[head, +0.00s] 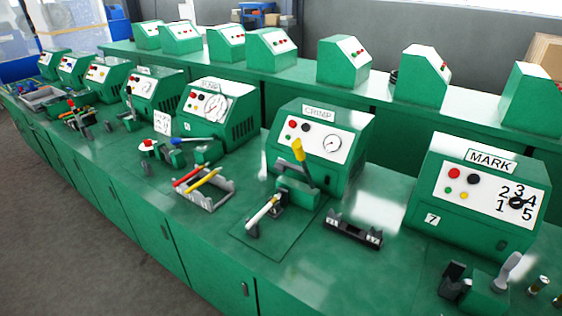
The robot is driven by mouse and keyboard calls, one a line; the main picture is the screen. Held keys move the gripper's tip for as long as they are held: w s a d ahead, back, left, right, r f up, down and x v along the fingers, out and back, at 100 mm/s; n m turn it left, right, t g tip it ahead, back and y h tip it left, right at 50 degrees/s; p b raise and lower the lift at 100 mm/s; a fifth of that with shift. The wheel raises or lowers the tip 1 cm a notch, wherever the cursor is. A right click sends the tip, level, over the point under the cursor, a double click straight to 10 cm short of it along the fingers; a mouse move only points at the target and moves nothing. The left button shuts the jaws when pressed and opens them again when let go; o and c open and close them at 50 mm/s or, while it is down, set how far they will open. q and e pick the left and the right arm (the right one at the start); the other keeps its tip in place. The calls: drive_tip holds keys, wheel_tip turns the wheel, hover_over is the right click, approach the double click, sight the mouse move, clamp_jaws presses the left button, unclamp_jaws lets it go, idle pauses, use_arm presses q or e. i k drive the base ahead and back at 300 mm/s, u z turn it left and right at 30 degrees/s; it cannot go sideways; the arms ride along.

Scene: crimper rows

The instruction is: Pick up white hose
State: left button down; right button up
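A white hose (262,212) lies at the CRIMP station in the middle of the green bench. Its lower end carries a dark fitting, and its upper end meets a small dark holder (280,203) in front of the green press block. I cannot tell whether that end sits inside the holder. A lever with a yellow handle (298,150) stands above the block. Neither of my grippers is in view.
A grey tray (222,198) with red and yellow hoses lies left of the white hose. A dark rack (352,231) lies to its right. The CRIMP machine (345,175) stands behind and the MARK machine (455,215) at the right. Bench between rack and MARK machine is clear.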

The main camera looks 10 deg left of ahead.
sight(276, 198)
drive_tip(key=u, duration=1.85)
drive_tip(key=i, duration=0.95)
drive_tip(key=z, duration=2.7)
